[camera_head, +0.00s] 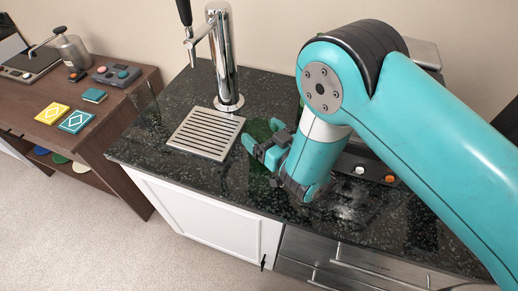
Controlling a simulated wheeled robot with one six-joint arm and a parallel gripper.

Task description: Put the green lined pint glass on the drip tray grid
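The drip tray grid (206,133) is a silver slatted plate lying on the black speckled counter at the foot of the tap tower. Its slats look bare. My gripper (263,134) is just right of the tray, low over the counter, with its dark-tipped fingers apart. A see-through dark green shape (258,129) shows at and between the fingers. It looks like the green pint glass, but its outline and any lines are hard to make out. I cannot tell whether the fingers touch it.
The chrome tap tower (227,65) with a black handle rises behind the tray. A lower brown table (95,140) at the left holds cards, a metal can and small devices. My arm hides the counter's right part.

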